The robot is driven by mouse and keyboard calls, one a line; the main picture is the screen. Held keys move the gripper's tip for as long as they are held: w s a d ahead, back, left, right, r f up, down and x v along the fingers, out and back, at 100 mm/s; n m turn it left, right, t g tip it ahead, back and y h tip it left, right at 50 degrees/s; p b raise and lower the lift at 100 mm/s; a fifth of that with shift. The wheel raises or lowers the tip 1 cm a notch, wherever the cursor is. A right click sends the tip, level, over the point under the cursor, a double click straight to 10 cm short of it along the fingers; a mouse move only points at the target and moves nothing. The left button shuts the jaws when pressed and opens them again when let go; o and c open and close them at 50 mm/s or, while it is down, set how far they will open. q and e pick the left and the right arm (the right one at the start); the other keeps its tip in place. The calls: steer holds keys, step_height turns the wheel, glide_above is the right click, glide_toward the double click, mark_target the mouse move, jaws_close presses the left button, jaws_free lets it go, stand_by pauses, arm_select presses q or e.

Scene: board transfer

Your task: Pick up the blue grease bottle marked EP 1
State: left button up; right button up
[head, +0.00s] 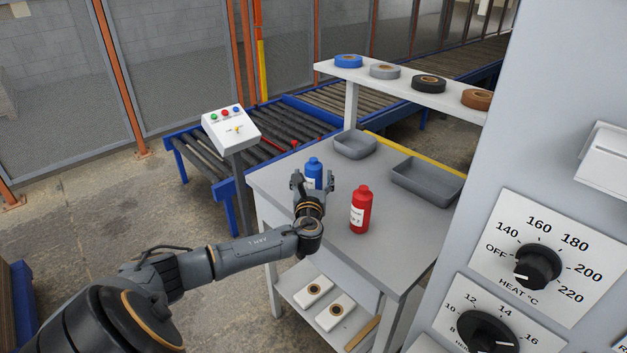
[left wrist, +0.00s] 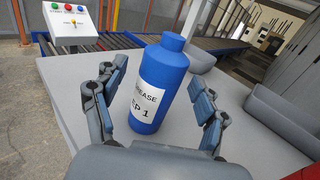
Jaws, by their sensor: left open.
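The blue grease bottle (head: 314,171) stands upright on the grey table (head: 381,256). In the left wrist view the blue bottle (left wrist: 162,84) shows a white label reading GREASE and EP 1. My left gripper (head: 314,183) is open at the bottle. In the left wrist view its two fingers (left wrist: 162,108) are on either side of the bottle, with a gap visible on the right side; contact on the left is hard to tell. The gripper hides the lower part of the bottle in the head view. My right gripper is not in view.
A red bottle (head: 360,210) stands on the table just right of my left gripper. Two grey trays (head: 355,145) (head: 428,181) lie farther back. A shelf (head: 400,85) with several tape rolls is above the back edge. A control box (head: 231,128) stands beyond the left edge.

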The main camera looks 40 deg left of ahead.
arm_select(q)
steer(key=shift+x, duration=1.05)
steer(key=c, duration=1.4)
steer(key=shift+c, duration=0.3)
steer(key=shift+r, duration=0.15)
